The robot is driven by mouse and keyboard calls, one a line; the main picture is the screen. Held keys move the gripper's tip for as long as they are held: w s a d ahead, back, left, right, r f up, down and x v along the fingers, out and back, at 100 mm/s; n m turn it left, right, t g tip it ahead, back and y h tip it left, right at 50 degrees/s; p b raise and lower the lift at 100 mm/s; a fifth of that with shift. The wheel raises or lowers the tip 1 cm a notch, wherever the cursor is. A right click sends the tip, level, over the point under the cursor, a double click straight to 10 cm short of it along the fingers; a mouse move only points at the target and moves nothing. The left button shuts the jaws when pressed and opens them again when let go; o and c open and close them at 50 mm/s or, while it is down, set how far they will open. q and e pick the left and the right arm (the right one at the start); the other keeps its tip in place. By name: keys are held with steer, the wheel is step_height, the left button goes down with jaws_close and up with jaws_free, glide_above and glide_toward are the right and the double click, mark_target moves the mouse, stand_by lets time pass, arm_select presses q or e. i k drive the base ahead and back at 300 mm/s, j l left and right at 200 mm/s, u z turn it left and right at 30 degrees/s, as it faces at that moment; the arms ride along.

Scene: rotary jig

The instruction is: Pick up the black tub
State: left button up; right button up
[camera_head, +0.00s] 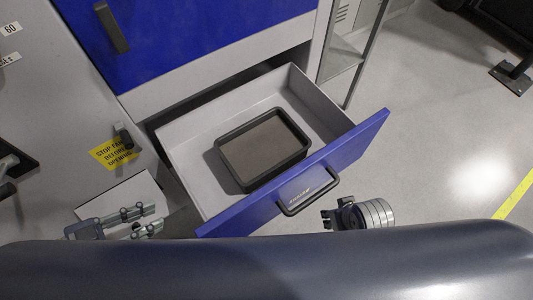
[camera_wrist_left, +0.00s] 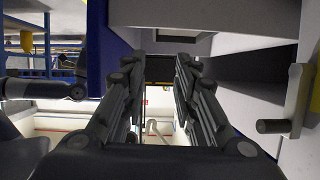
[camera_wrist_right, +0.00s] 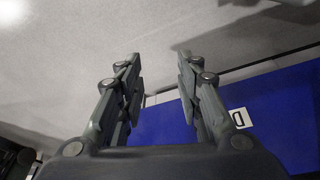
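The black tub (camera_head: 264,147) is a shallow rectangular tray with a raised dark rim and a brownish grey inside. It lies flat in the open drawer (camera_head: 181,157), apart from both grippers. My left gripper (camera_head: 155,217) is left of the drawer, near the cabinet front, with its fingers apart and nothing between them; the left wrist view also shows them open (camera_wrist_left: 160,85). My right gripper (camera_wrist_right: 160,75) is open and empty in the right wrist view, near a blue panel. In the head view only part of the right wrist shows, in front of the drawer handle.
The drawer has a blue front (camera_head: 345,153) with a dark handle (camera_head: 308,194). A blue cabinet door (camera_head: 190,35) is above it. A yellow warning label (camera_head: 113,153) is on the grey cabinet face at left.

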mark_target(258, 151)
steer(key=i+l, duration=0.15)
steer(key=l, duration=0.25)
steer(key=i+l, duration=0.2)
steer(key=l, duration=0.2)
steer(key=i+l, duration=0.15)
steer(key=l, duration=0.25)
